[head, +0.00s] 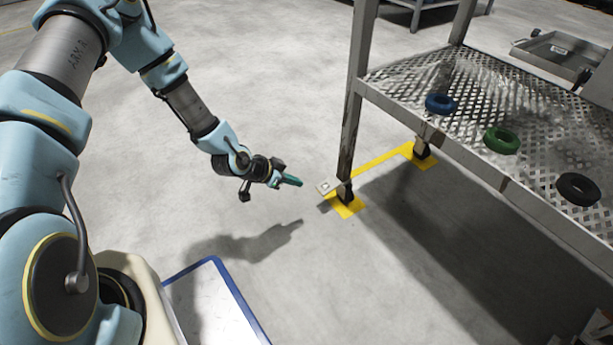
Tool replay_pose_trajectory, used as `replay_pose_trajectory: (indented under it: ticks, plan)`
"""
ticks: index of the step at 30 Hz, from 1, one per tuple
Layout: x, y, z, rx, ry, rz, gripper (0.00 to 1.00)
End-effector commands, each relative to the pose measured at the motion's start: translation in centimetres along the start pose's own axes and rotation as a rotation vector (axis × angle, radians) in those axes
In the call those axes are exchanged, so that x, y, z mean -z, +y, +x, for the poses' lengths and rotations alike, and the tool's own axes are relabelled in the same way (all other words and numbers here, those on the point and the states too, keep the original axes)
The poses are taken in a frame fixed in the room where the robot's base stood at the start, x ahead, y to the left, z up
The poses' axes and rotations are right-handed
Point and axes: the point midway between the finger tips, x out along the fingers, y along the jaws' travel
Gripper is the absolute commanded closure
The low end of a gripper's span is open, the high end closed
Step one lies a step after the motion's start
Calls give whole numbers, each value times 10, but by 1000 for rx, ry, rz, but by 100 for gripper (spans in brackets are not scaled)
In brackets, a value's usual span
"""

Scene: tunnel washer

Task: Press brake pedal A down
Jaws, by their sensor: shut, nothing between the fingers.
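Brake pedal A is most likely the small pale metal plate (326,187) at the caster on the foot of the cart's nearest leg; I see no letter on it. It sticks out to the left, low above the floor. My gripper (292,181) is shut and empty, with its teal fingers pointing right toward the plate. In the picture a gap shows between the fingertips and the plate, and I see no contact. Whether the plate is up or down I cannot tell.
A blue-edged panel (215,300) is at the bottom. Floor left of the cart is clear.

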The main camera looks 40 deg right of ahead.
Motion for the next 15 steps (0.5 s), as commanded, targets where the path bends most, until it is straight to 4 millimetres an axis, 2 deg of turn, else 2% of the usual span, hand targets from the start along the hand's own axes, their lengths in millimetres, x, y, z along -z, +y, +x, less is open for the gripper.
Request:
replay_pose_trajectory:
  ticks: [1,5,15]
  plan:
    - [-1,0,-8,0,-1,-1,100]
    - [-5,0,-16,0,0,0,100]
    - [-6,0,-18,0,0,0,100]
